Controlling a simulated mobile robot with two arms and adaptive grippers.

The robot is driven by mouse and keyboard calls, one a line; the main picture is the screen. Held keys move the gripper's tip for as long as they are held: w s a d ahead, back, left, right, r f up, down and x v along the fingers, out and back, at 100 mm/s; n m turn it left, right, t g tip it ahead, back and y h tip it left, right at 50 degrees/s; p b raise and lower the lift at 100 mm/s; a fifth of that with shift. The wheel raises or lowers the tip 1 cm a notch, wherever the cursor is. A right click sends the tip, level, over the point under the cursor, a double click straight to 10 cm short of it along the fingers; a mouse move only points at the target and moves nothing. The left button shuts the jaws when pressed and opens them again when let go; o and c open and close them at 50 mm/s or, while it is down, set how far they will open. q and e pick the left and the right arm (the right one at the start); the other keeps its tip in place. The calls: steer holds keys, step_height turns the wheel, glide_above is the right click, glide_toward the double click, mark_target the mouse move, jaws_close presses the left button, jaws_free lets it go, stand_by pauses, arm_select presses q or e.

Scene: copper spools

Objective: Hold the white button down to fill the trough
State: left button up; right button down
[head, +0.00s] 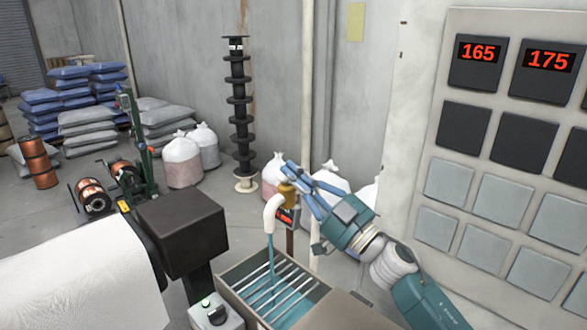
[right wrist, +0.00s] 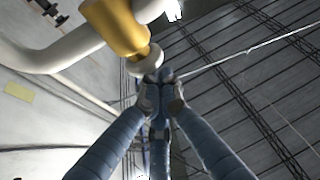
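A brass valve (head: 287,193) with a white curved spout (head: 272,213) stands over the grey trough (head: 232,282). Blue water (head: 270,258) runs from the spout into the trough, and blue liquid shows between its bars. My right gripper (head: 288,170) is at the valve, its blue fingers drawn together. In the right wrist view the finger tips (right wrist: 160,80) meet just at a pale, button-like end (right wrist: 149,60) of the brass valve (right wrist: 118,28); they seem to touch it. They hold nothing that I can see. My left gripper is out of view.
A small red display (head: 287,216) is behind the spout. A control box (head: 216,314) with a green light stands left of the trough. A panel (head: 424,125) with displays and square pads rises on the right. Sacks (head: 183,162) and copper spools (head: 38,163) are at the back left.

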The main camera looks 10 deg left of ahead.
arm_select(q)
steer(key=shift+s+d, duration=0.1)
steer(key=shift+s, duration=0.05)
arm_select(e)
steer(key=shift+f, duration=0.6)
stand_by(1.1)
stand_by(1.4)
arm_select(q)
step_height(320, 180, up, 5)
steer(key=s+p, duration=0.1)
steer(key=p, duration=0.4)
arm_select(e)
step_height(320, 180, up, 5)
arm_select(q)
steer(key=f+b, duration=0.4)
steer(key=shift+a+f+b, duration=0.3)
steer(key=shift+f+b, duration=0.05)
arm_select(e)
steer(key=v, duration=1)
steer(key=shift+s, duration=0.35)
steer(key=shift+w, duration=0.1)
